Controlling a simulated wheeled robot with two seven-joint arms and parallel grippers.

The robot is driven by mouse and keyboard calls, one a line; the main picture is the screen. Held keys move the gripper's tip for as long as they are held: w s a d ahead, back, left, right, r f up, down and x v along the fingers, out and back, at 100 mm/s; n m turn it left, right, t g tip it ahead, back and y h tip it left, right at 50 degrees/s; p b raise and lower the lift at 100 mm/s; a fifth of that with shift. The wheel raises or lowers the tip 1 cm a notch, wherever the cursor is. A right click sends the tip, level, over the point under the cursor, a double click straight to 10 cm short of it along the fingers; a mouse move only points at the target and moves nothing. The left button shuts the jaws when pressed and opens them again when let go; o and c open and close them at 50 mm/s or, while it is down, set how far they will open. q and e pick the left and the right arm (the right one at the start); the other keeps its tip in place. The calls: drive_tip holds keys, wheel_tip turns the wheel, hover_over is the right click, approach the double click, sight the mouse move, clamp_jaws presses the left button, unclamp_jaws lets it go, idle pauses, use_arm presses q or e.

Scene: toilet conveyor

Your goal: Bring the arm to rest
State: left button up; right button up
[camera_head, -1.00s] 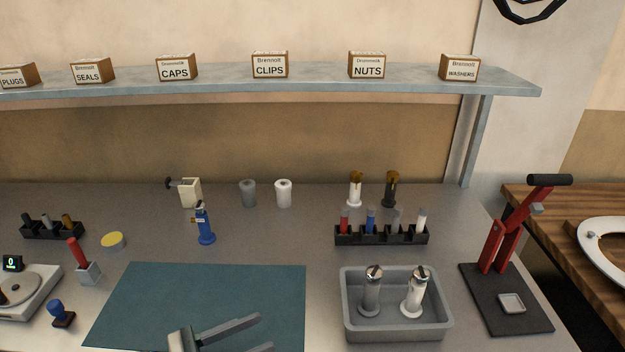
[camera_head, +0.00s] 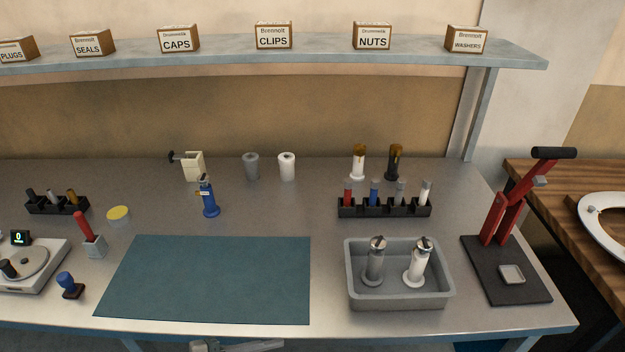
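One of my grippers, seemingly the left (camera_head: 262,346), shows at the bottom edge of the picture, below the front edge of the workbench (camera_head: 330,329). Only its upper part is in view, with a finger pointing right; the rest is cut off by the picture edge. I see nothing held in the visible part. Whether its fingers are apart now cannot be made out. My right gripper is not in view.
A bare teal mat (camera_head: 205,280) lies on the bench. A grey tray (camera_head: 398,300) holds two dispensers. A red-handled press (camera_head: 505,215) stands right, a scale (camera_head: 35,265) left. Racks and bottles stand behind; a shelf (camera_head: 300,52) with labelled boxes runs above.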

use_arm(q)
drive_tip(key=s+a+f+m+g+y, duration=0.1)
drive_tip(key=s+a+f+m+y, duration=0.3)
drive_tip(key=s+f+m+y, duration=0.45)
drive_tip(key=s+a+f+m+g+y, duration=0.1)
drive_tip(key=s+a+m+y, duration=0.15)
drive_tip(key=a+m, duration=0.2)
drive_tip(key=s+a+f+m+y, duration=0.2)
drive_tip(key=s+a+m, duration=0.1)
drive_tip(key=a, duration=0.2)
wheel_tip(320, 180, down, 27)
drive_tip(key=g, duration=0.1)
drive_tip(key=s+a+f, duration=0.2)
drive_tip(key=s+f, duration=1.5)
drive_tip(key=f, duration=0.1)
drive_tip(key=shift+a+g, duration=0.4)
drive_tip(key=shift+s, duration=0.1)
